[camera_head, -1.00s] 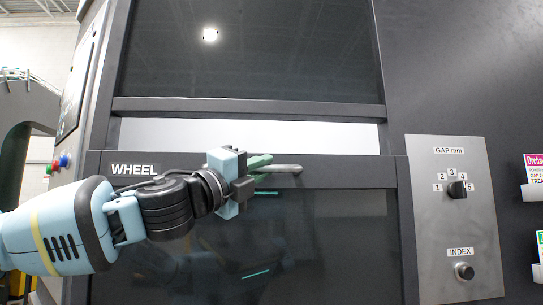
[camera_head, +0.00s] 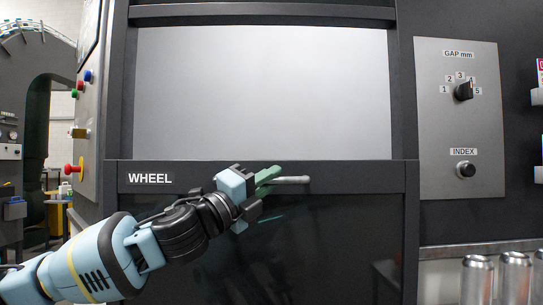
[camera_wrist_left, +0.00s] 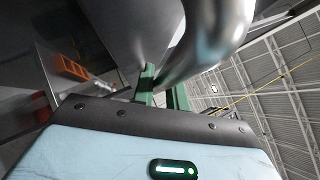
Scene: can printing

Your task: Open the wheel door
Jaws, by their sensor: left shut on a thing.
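The wheel door (camera_head: 335,225) is a dark panel with a grey top rail and a white WHEEL label. Its top edge sits well below the upper frame bar, and a wide, pale opening (camera_head: 262,92) shows above it. A silver bar handle (camera_head: 292,180) sticks out from the rail. My left gripper (camera_head: 266,180), with green fingers, is shut on the handle's left part. In the left wrist view the curved, shiny handle (camera_wrist_left: 205,40) passes at the green fingers (camera_wrist_left: 160,88); the exact contact is hard to see. My right gripper is not in view.
A steel control panel (camera_head: 460,120) with a GAP mm knob and an INDEX button is on the right. Several silver cans (camera_head: 515,275) stand at lower right. Coloured buttons and a red knob (camera_head: 73,168) are on the left side panel.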

